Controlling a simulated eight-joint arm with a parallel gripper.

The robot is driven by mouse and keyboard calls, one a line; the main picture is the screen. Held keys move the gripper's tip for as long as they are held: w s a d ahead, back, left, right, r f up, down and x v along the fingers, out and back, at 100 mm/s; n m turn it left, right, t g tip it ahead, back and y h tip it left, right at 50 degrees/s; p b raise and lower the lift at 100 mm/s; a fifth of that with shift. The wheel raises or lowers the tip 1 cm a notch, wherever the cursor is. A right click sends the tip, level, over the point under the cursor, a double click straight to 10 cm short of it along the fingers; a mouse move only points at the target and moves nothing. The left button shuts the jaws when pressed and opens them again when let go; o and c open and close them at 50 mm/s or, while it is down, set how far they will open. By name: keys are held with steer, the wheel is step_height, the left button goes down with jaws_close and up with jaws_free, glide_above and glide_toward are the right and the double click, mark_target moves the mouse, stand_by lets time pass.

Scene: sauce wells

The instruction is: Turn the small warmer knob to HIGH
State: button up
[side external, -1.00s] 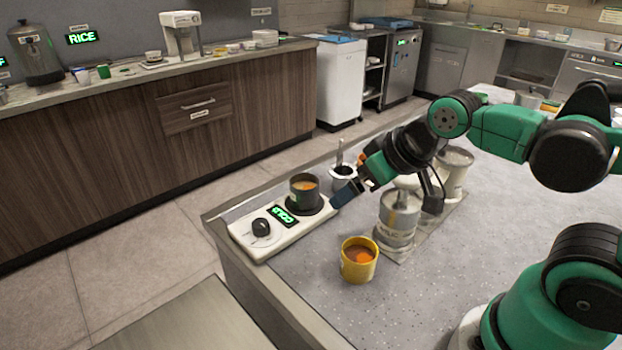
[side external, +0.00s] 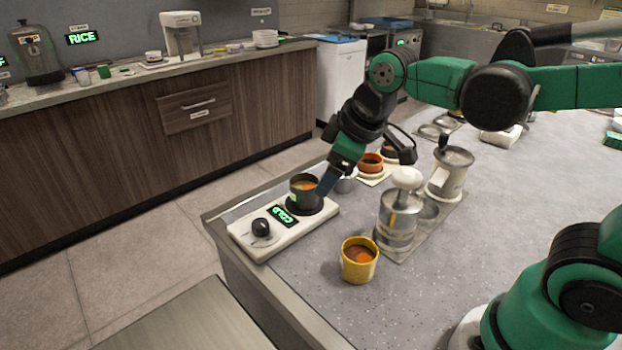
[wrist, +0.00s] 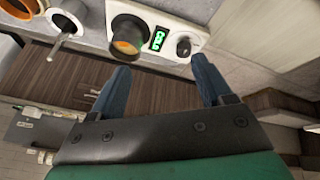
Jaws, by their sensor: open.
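The small warmer (side external: 290,232) is a white slab at the counter's left corner. Its black knob (side external: 261,227) is at the left end, and it also shows in the wrist view (wrist: 184,46). A green display (side external: 284,216) between knob and pot reads COLD. A dark pot (side external: 304,195) with orange sauce stands on the warmer's plate. My gripper (side external: 322,190) hangs beside the pot's right side, apart from the knob. In the wrist view its two blue fingers (wrist: 160,78) are spread with nothing between them; the knob lies beyond the right fingertip.
A yellow cup (side external: 359,262) of orange sauce stands in front. A metal pump canister (side external: 398,220) and a metal jug (side external: 449,175) stand right of the warmer. An orange-rimmed pot (side external: 370,162) is behind. Counter right of these is mostly clear.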

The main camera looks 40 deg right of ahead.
steer(key=w+a+f+n+g, duration=0.2)
steer(key=w+a+n, duration=0.1)
steer(key=w+n, duration=0.4)
steer(key=n+g, duration=0.3)
steer(key=n, duration=0.4)
glide_above(260, 223)
steer(key=f, duration=0.4)
steer(key=shift+s+d+f, duration=0.1)
steer(key=shift+s+f, duration=0.05)
steer(key=shift+s, duration=0.1)
steer(key=shift+w+f, duration=0.1)
steer(key=shift+f, duration=0.15)
steer(key=shift+w+f, duration=0.1)
steer(key=shift+f, duration=2.7)
jaws_close()
